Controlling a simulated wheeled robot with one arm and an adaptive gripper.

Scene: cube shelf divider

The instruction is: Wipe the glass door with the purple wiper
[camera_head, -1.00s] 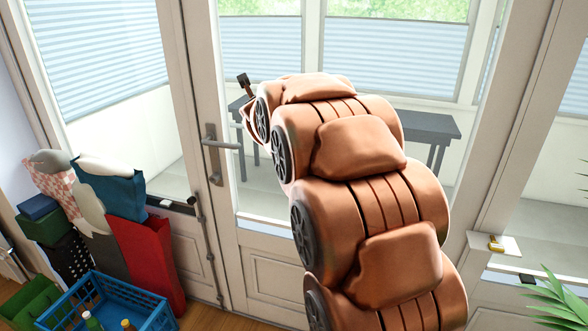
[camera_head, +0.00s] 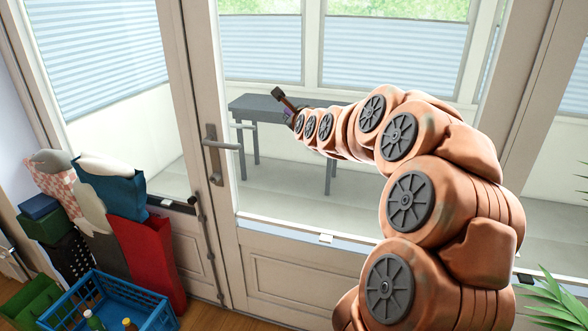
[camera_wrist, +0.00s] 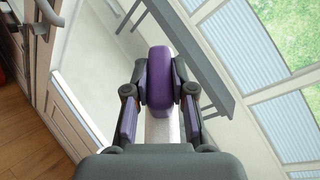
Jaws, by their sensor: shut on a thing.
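The glass door (camera_head: 275,190) has a pale frame and a grey lever handle (camera_head: 213,145) on its left side. Blinds and a grey table show through its glass. The purple wiper (camera_wrist: 158,75) sits between my fingers in the wrist view, its rounded purple end pointing away from the camera. My gripper (camera_wrist: 160,97), dark with purple pads, is shut on it. In the head view my gripper (camera_head: 286,106) is small at the arm's far end, in front of the upper glass, right of the handle. I cannot tell whether the wiper touches the glass.
A blue crate (camera_head: 152,318) with bottles stands at lower left. Several bags, including a red one (camera_head: 150,265), and boxes lean left of the door. A green plant (camera_head: 560,300) is at lower right. The grey table (camera_head: 262,103) stands behind the glass.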

